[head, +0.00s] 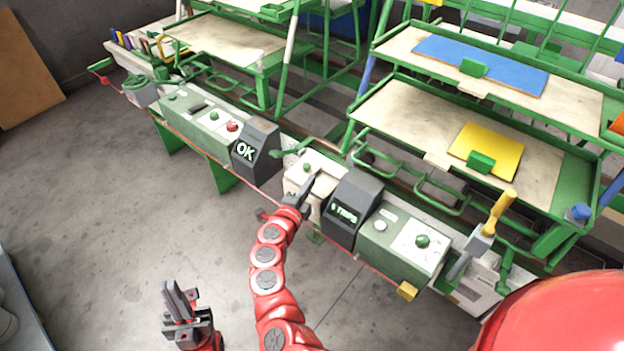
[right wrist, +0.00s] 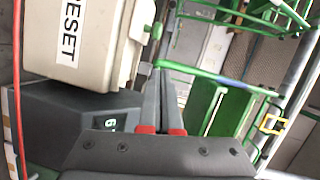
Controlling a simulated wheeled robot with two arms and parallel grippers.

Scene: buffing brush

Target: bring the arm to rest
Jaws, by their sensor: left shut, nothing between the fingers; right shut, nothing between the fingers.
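My right gripper (head: 308,187), at the end of my red arm, is shut and empty. In the head view it overlaps the pale control box (head: 315,164) with a green button, between two dark display units. In the right wrist view its two fingers (right wrist: 164,92) lie together, beside the pale box marked RESET (right wrist: 78,42). I cannot tell whether they touch it. My left gripper (head: 176,296) is shut and empty, low at the left over bare floor, apart from everything.
A dark display reading OK (head: 256,152) and another dark display (head: 353,207) flank the pale box. A green button box (head: 405,243) stands to the right. Green racks hold a blue panel (head: 480,64) and a yellow panel (head: 486,148). The floor (head: 120,215) at left is clear.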

